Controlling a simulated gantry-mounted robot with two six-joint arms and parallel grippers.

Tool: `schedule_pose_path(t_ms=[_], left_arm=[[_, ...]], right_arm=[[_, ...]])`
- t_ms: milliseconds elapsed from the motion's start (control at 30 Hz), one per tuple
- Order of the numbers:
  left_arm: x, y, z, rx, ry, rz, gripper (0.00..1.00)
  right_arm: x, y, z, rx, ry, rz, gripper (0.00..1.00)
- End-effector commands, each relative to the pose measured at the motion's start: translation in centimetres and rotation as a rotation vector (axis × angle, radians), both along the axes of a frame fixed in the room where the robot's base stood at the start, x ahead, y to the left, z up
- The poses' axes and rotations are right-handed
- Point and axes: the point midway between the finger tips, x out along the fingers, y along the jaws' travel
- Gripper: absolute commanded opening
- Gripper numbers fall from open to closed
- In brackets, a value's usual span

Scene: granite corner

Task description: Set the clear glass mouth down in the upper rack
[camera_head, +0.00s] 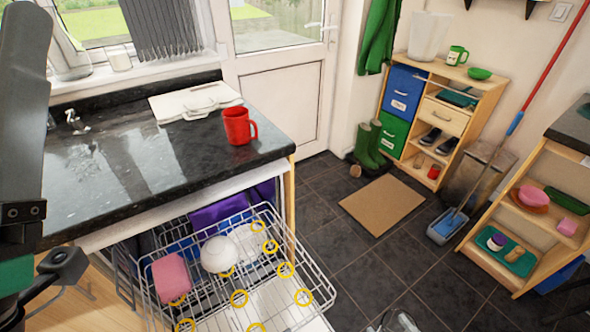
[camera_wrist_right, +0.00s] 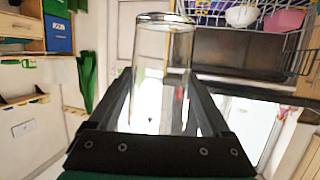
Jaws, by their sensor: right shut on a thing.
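The clear glass (camera_wrist_right: 162,70) is between the two fingers of my right gripper (camera_wrist_right: 165,105), which is shut on it. In the head view the glass (camera_head: 398,321) shows at the bottom edge, right of the rack and apart from it. I cannot tell surely which end is the mouth. The upper rack (camera_head: 325,284) is pulled out of the dishwasher. It holds a pink item (camera_head: 170,278), a white rounded bowl (camera_head: 216,254) and another white piece (camera_head: 246,240). Several yellow rings mark spots in it. My left arm shows at the left edge; its fingertips are hidden.
The dark worktop (camera_head: 110,180) above the rack bears a red mug (camera_head: 239,125) and a white board (camera_head: 190,104). A low shelf (camera_head: 500,262) stands at the right. Tiled floor with a brown mat (camera_head: 382,208) lies open between.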

Motion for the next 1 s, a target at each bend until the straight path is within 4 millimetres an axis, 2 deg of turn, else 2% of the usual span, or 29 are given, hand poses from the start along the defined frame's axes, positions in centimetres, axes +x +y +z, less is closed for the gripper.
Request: schedule_pose_path(t_ms=[33, 167, 267, 900, 1000], left_arm=[[-0.1, 0.0, 2.6, 0.0, -0.004, 0.0, 1.0], [-0.1, 0.0, 5.8, 0.0, -0.006, 0.0, 1.0], [-0.1, 0.0, 9.0, 0.0, -0.006, 0.0, 1.0], [-0.1, 0.0, 33.1, 0.0, -0.006, 0.0, 1.0], [-0.1, 0.0, 36.0, 0.0, -0.006, 0.0, 1.0]], right_arm=[[-0.1, -0.2, 2.2, 0.002, -0.001, 0.002, 0.14], [-0.4, -0.2, 4.4, 0.001, 0.0, 0.022, 0.14], [-0.8, -0.3, 6.8, 0.003, 0.001, 0.039, 0.14], [-4.2, -0.2, 25.7, 0.003, 0.0, 0.169, 0.14], [-4.6, -0.1, 28.1, 0.002, -0.001, 0.183, 0.14]])
